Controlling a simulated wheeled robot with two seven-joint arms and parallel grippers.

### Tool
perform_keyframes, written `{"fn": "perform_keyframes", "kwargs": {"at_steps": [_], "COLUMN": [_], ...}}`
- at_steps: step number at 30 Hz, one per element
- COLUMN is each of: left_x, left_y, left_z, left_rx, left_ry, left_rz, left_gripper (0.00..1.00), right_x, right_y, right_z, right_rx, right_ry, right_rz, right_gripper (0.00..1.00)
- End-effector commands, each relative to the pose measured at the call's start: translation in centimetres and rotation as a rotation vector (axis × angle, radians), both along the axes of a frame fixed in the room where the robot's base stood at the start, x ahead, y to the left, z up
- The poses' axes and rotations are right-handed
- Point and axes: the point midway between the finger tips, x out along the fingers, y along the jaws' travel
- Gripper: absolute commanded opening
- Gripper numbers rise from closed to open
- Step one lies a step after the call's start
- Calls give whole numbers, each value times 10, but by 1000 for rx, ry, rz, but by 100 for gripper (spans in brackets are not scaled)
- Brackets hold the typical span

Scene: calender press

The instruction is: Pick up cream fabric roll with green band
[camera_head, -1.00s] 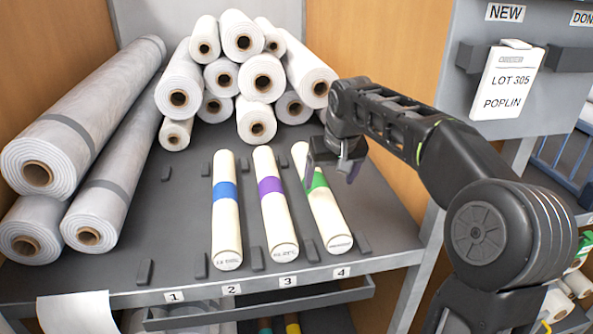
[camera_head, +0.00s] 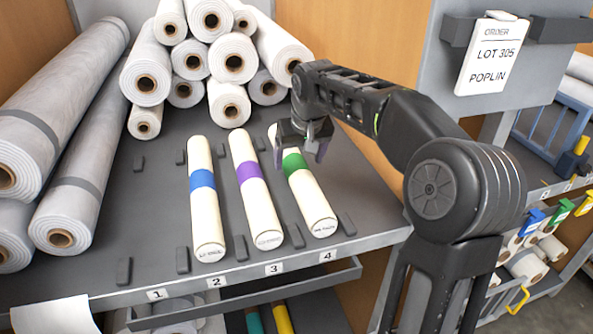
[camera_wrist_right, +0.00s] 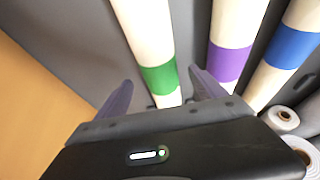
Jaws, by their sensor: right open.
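The cream fabric roll with green band (camera_head: 311,200) lies on the grey shelf in slot 4, the rightmost of three cream rolls. Its far end is partly hidden by my right gripper (camera_head: 303,150). The right gripper is open and empty over the roll, near the green band. In the right wrist view, its two fingers stand apart on either side of the green band (camera_wrist_right: 158,78), and I cannot tell whether they touch the roll. My left gripper is not in view.
Cream rolls with purple (camera_head: 255,190) and blue (camera_head: 206,205) bands lie to the left, with small dark stops between slots. White rolls (camera_head: 231,57) are stacked behind. Large grey rolls (camera_head: 85,180) lie at the far left. A wooden side wall (camera_head: 378,170) stands to the right.

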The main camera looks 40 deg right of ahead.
Motion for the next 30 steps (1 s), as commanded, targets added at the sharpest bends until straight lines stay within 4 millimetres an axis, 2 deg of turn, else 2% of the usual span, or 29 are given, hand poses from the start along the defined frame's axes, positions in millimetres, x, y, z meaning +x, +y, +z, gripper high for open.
{"fn": "perform_keyframes", "kwargs": {"at_steps": [7,15,18,30], "left_x": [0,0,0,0], "left_y": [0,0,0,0], "left_z": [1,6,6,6], "left_rx": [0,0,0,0], "left_ry": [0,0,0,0], "left_rz": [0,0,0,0], "left_gripper": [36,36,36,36], "right_x": [2,15,18,19], "right_y": [-1,-5,-6,-6], "right_z": [-6,-41,-47,-48], "right_rx": [0,0,0,0], "right_ry": [2,3,1,0], "right_rz": [0,-1,-1,-1], "right_gripper": [80,80,80,80]}}
